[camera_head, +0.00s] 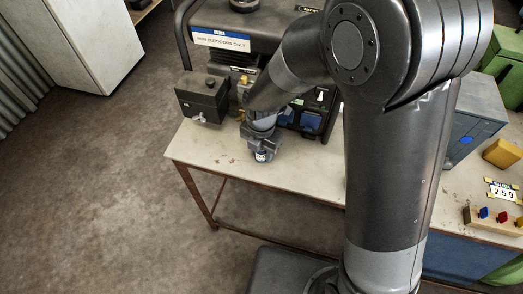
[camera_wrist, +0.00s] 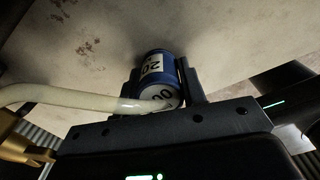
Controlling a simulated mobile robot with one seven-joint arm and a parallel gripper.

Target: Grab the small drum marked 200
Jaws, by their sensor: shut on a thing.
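The small blue drum (camera_wrist: 158,64) stands between the two fingers of my gripper (camera_wrist: 160,80) in the wrist view. Its white side label shows "20", and its end label shows "00", partly covered by a pale hose. In the head view the drum (camera_head: 262,156) shows just below my gripper (camera_head: 261,147), over the pale tabletop (camera_head: 222,157). My gripper is shut on the drum. I cannot tell whether the drum touches the table.
A black-framed generator (camera_head: 240,45) stands behind the gripper, with a dark box (camera_head: 202,98) at its left. The pale hose (camera_wrist: 60,98) and a brass fitting (camera_wrist: 22,138) are close by. A yellow block (camera_head: 502,153) and a "259" plate (camera_head: 503,191) lie at right. The front-left tabletop is clear.

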